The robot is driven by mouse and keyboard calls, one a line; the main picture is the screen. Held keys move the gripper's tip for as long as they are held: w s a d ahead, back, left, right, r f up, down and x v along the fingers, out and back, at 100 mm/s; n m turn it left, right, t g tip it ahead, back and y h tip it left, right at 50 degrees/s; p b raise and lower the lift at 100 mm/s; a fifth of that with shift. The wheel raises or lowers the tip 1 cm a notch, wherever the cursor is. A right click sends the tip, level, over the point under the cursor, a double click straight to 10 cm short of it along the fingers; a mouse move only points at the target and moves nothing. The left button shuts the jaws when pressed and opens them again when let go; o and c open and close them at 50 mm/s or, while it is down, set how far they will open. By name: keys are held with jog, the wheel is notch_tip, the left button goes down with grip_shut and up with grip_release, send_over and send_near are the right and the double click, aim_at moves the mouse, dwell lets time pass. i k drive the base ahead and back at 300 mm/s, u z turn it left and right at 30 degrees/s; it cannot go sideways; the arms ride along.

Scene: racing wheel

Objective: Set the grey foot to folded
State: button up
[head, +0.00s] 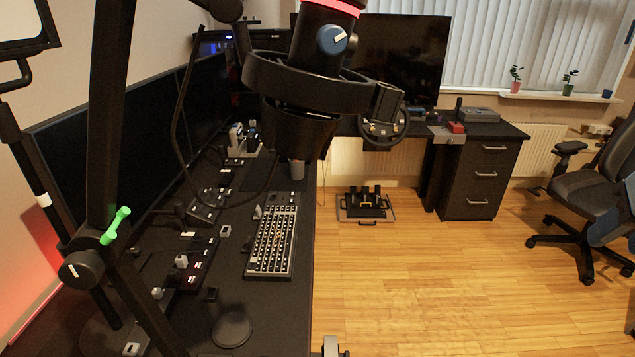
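A keyboard (272,240) with a pale frame and dark keys lies lengthwise on the desk near its right edge. A small grey upright piece (257,212) stands at the far left side of the keyboard. It may be the grey foot, but I cannot tell for sure at this size. I cannot tell whether it is joined to the keyboard. My gripper cannot be made out in the head view. A small grey and black part (332,346) is cut off at the bottom edge, and I cannot tell what it is.
A black boom (107,120) with a green wing handle (115,226) and a black ringed device (318,80) hang over the desk (285,310). Pedals (365,204) sit on the floor below a wheel (384,130).

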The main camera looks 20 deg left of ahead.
aim_at(257, 216)
jog(key=z, duration=0.05)
jog(key=i, duration=1.1)
jog(key=u, duration=0.8)
jog(key=i, duration=1)
jog(key=u, duration=0.85)
jog(key=k, duration=0.9)
jog(key=u, duration=0.2)
jog(key=i, duration=0.9)
jog(key=z, duration=0.1)
